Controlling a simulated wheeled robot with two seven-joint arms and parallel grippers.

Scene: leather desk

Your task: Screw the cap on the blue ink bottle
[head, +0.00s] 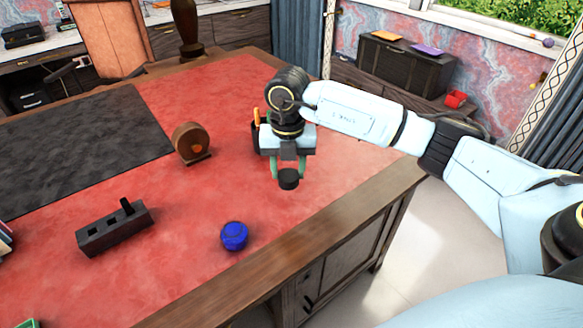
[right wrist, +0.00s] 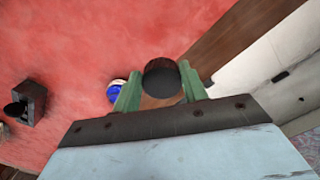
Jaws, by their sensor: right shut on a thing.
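The blue ink bottle (head: 234,236) stands on the red leather desk top near the front edge. In the right wrist view it shows partly behind a finger (right wrist: 116,91). My right gripper (head: 288,174) is shut on a black round cap (head: 288,179), which it holds in the air to the upper right of the bottle in the head view. The cap also shows between the green fingers in the right wrist view (right wrist: 161,78). The cap and bottle are apart. My left gripper is not in view.
A dark block with slots (head: 114,228) lies left of the bottle. A round wooden object (head: 191,143) and a dark desk mat (head: 70,148) are farther back. A pen holder (head: 256,135) stands partly behind my right gripper. The leather around the bottle is clear.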

